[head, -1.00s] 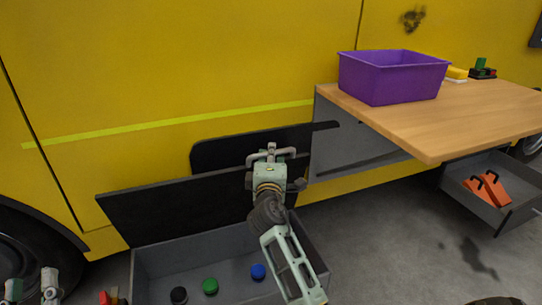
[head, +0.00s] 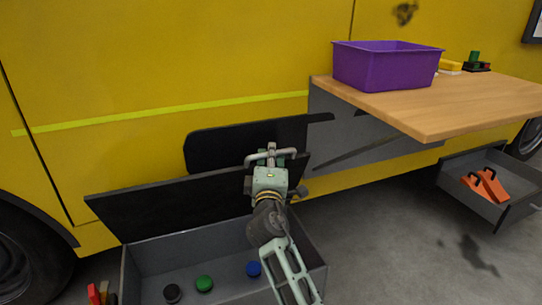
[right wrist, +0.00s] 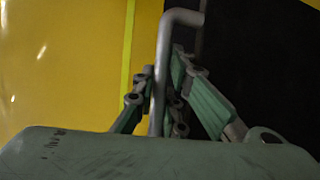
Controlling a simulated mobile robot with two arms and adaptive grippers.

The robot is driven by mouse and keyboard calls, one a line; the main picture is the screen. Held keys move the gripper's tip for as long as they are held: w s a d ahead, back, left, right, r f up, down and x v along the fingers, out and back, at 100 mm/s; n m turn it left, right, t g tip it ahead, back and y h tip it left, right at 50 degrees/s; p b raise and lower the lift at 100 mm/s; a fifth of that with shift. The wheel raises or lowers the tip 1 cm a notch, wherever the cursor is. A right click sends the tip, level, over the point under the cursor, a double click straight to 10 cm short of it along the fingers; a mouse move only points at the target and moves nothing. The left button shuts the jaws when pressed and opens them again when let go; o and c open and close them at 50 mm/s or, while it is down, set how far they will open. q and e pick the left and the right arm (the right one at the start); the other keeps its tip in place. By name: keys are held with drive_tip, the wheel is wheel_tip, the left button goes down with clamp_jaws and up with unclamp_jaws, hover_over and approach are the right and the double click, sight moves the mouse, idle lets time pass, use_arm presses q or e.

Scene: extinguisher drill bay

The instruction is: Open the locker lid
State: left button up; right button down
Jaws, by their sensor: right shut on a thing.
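The locker is a grey open-topped box (head: 146,265) low against the yellow vehicle side. Its black lid (head: 165,207) stands raised and tilted back along the box's rear edge, so the inside shows. My right gripper (head: 270,158) is at the lid's upper right part, its arm reaching across the box. In the right wrist view, a grey bent bar handle (right wrist: 160,80) runs between the fingers of my right gripper (right wrist: 158,95), which is shut on it. The handle's joint with the lid is hidden. My left gripper is out of view.
Black, green (head: 204,284) and blue (head: 254,269) round pieces lie in the box. Another black panel (head: 225,148) is behind the lid. At right, a wooden shelf (head: 440,115) holds a purple bin (head: 388,68). An open grey drawer (head: 460,200) holds orange objects (head: 486,186).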

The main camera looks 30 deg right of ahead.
drive_tip(key=c, duration=2.1)
unclamp_jaws()
drive_tip(key=shift+a, duration=0.1)
drive_tip(key=v, duration=1.2)
